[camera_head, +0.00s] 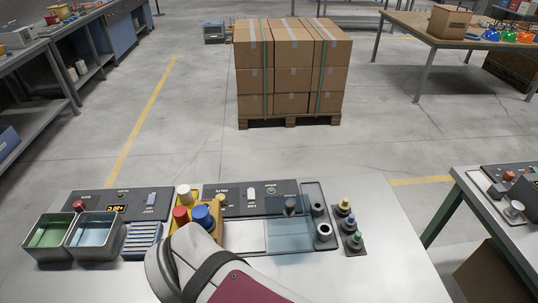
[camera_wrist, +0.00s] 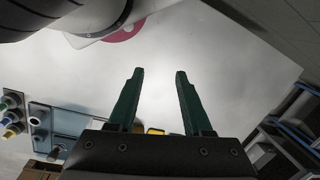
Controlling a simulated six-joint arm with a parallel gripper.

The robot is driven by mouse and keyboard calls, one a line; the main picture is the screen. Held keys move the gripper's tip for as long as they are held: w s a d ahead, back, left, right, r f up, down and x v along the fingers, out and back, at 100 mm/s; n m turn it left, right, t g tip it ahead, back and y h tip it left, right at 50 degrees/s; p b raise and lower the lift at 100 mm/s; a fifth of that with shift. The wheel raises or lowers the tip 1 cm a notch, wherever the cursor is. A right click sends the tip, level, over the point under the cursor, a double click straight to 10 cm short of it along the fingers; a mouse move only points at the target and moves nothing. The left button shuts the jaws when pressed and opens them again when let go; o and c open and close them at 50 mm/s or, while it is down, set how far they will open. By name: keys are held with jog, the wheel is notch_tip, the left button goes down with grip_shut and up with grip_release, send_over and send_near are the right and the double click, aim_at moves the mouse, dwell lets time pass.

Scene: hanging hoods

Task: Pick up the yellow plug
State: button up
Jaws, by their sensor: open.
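A small yellow-topped plug (camera_head: 345,204) stands at the far end of a dark rack at the right of the workbench panel. A blue plug (camera_head: 350,219) and a green plug (camera_head: 357,237) stand in the same rack. In the wrist view the yellow plug (camera_wrist: 9,133) shows small at the left edge. My gripper (camera_wrist: 160,74) is open and empty, its two green fingers over bare pale bench top, well apart from the plug. In the head view my arm hides the gripper.
A yellow holder with red (camera_head: 180,213), white and blue (camera_head: 202,214) caps stands by my arm. Left are a green-lined bin (camera_head: 33,257) and a blue-lined bin (camera_head: 82,259). A grey tray with ring parts (camera_head: 323,231) adjoins the plug rack. The bench's right front (camera_head: 390,270) is clear.

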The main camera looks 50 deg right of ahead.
dwell(0.4)
jog(key=o, duration=0.4)
jog(key=w+d+n+h, duration=0.2)
jog(key=w+d+n, duration=0.35)
jog(key=d, duration=0.55)
jog(key=w+d+n+h, duration=0.1)
jog(key=w+d+n, duration=0.45)
jog(key=d, duration=0.65)
jog(key=n+h, duration=0.3)
jog(key=n, duration=0.7)
send_near(345, 200)
jog(key=shift+n, duration=0.4)
jog(key=x, duration=1)
jog(key=shift+d+f, duration=0.1)
jog(key=shift+f, duration=0.1)
